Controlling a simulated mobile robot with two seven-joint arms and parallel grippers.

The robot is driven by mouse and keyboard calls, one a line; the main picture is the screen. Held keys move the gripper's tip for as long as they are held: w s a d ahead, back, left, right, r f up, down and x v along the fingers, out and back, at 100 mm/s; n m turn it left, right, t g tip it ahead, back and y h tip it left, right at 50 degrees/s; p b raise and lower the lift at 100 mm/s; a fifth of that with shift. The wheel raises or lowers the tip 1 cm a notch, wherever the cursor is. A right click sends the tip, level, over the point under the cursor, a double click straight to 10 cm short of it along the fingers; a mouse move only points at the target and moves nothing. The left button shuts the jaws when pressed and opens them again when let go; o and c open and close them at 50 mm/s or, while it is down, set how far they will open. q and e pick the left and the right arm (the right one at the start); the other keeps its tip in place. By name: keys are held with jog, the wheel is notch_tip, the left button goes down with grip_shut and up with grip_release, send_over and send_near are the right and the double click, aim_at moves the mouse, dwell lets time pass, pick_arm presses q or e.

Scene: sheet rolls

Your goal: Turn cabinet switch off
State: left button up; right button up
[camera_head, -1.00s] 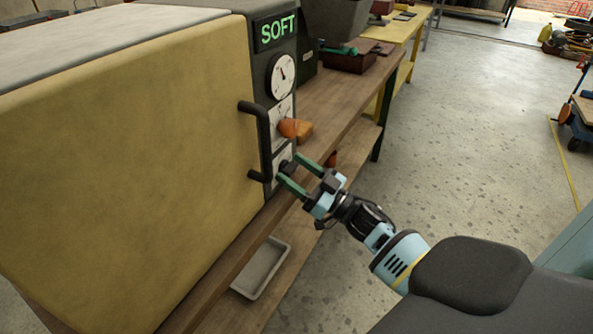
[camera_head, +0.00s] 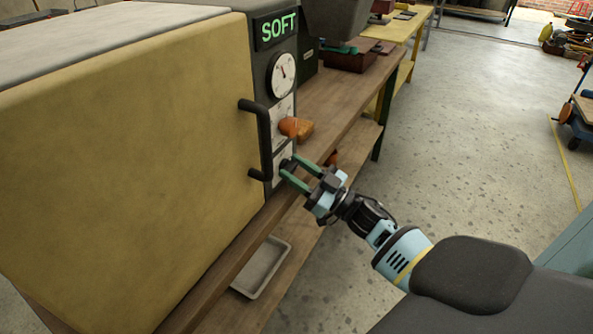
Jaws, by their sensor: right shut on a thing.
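The cabinet (camera_head: 130,150) is a large yellow box with a grey control panel on its right side and a black door handle (camera_head: 262,140). A green "SOFT" display (camera_head: 277,27), a round dial (camera_head: 283,75) and an orange knob (camera_head: 297,128) are on the panel. Below the knob is a lower plate (camera_head: 279,170) with a small dark switch, mostly hidden by my fingers. My right gripper (camera_head: 291,168) has its green fingers at this plate, closed on the small switch. My left gripper is not in view.
The cabinet stands on a wooden bench (camera_head: 335,105) with a lower shelf holding a grey tray (camera_head: 262,268). Bins stand farther back on the bench.

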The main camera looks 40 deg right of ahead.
jog(key=n+g+y, duration=0.1)
jog(key=n, duration=0.2)
jog(key=n+g+y, duration=0.1)
jog(key=n, duration=0.2)
jog(key=shift+d+y+b, duration=0.1)
jog(key=shift+y+b, duration=0.2)
jog(key=shift+b, duration=0.05)
jog(key=n+g+y, duration=0.1)
jog(key=n+g, duration=0.1)
jog(key=n, duration=0.4)
jog(key=n+g, duration=0.1)
jog(key=n, duration=0.2)
jog(key=n+g, duration=0.1)
jog(key=n, duration=0.1)
jog(key=shift+r+n+g, duration=0.15)
jog(key=shift+n+g, duration=0.15)
jog(key=shift+n, duration=0.1)
jog(key=shift+n+g+p, duration=0.45)
jog(key=shift+n+g, duration=0.05)
jog(key=shift+n, duration=0.8)
jog(key=o, duration=1)
